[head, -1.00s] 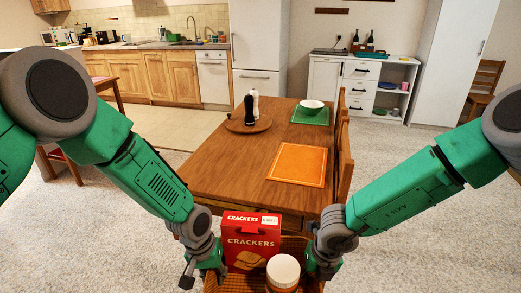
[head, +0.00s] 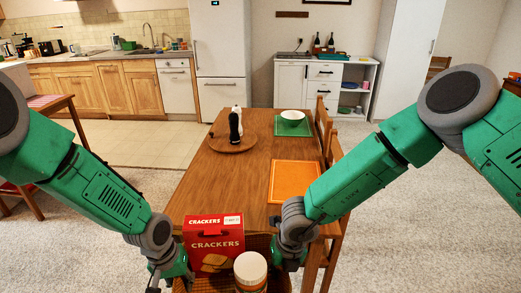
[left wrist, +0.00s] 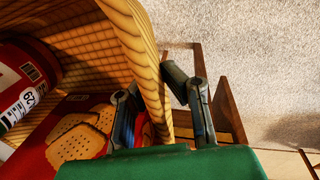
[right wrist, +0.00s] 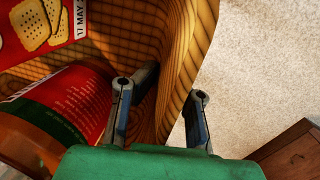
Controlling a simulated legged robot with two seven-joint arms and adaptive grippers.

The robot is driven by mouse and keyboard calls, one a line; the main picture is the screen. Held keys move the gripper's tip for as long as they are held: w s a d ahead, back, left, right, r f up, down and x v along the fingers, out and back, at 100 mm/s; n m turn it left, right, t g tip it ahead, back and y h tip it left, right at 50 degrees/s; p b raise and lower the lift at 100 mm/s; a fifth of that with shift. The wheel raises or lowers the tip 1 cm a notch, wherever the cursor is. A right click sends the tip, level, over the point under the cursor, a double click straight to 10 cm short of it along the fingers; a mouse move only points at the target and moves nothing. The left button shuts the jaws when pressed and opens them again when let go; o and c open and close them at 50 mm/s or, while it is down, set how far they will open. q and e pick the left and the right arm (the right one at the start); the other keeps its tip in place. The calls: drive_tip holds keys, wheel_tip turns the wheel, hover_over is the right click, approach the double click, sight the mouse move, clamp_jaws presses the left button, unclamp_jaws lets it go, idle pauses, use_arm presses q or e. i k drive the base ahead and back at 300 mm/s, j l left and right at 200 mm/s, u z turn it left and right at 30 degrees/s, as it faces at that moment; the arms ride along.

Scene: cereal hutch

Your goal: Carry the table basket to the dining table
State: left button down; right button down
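The table basket (head: 262,243) is a woven basket at the bottom of the head view, holding a red crackers box (head: 214,245) and a white-lidded jar (head: 250,270). My left gripper (head: 170,270) has its fingers on either side of the basket's wall (left wrist: 150,70) in the left wrist view. My right gripper (head: 290,252) likewise straddles the opposite wall (right wrist: 178,70) in the right wrist view. The wooden dining table (head: 235,170) lies straight ahead, its near edge partly hidden behind the box and my right arm. The basket's underside is hidden, so I cannot tell its height above the tabletop.
On the table are an orange placemat (head: 295,180), a green placemat (head: 293,131) with a white bowl (head: 292,117), and a round board (head: 233,148) with dark and white shakers. Chairs (head: 325,135) line the right side. The table's middle left is clear.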

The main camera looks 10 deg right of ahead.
sight(223, 191)
drive_tip(key=i, duration=1.4)
